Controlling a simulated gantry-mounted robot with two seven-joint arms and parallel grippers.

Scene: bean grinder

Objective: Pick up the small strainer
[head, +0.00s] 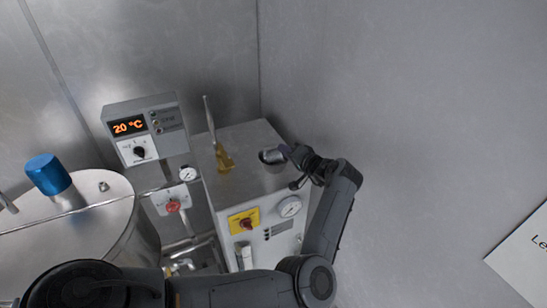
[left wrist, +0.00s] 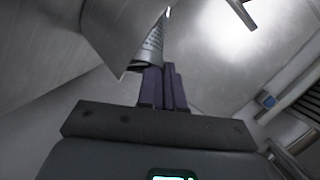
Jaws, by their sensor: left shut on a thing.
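The small strainer (head: 271,157) is a short grey metal cup at the right side of the top of the white machine. My left gripper (head: 287,152) reaches it from the right and is shut on its right edge. In the left wrist view the two purple fingers (left wrist: 163,88) are close together. The curved metal strainer (left wrist: 152,48) with rows of dark marks shows at their tips. I cannot tell whether the strainer touches the machine top. My right gripper is not in view.
The white machine (head: 242,135) also holds a brass-coloured piece with an upright rod (head: 224,158). A control box (head: 145,125) reading 20 °C and a steel vessel (head: 100,225) with a blue cylinder (head: 48,174) stand left. Walls stand behind and right.

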